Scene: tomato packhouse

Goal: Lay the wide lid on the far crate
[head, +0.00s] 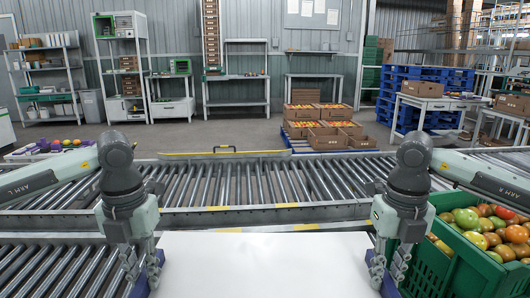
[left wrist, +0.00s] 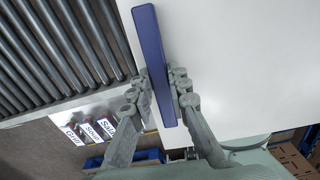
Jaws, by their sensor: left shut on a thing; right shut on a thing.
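The wide lid (head: 265,265) is a flat white panel at the bottom middle of the head view, with its near part cut off by the frame. It has a blue grip bar along each side. My left gripper (head: 145,270) is shut on the left blue bar (left wrist: 150,40), which the left wrist view shows between its fingers. My right gripper (head: 388,268) is shut on the right blue bar (head: 389,289). A green crate (head: 440,272) heaped with red, orange and green tomatoes stands right of my right gripper. I cannot tell whether it is the far crate.
Roller conveyors (head: 270,185) run across in front of me, with bare rollers beyond the lid. Cardboard boxes of produce (head: 328,142) sit on a blue pallet further back. Blue pallets (head: 425,78), shelves (head: 125,65) and worktables (head: 235,80) stand along the back.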

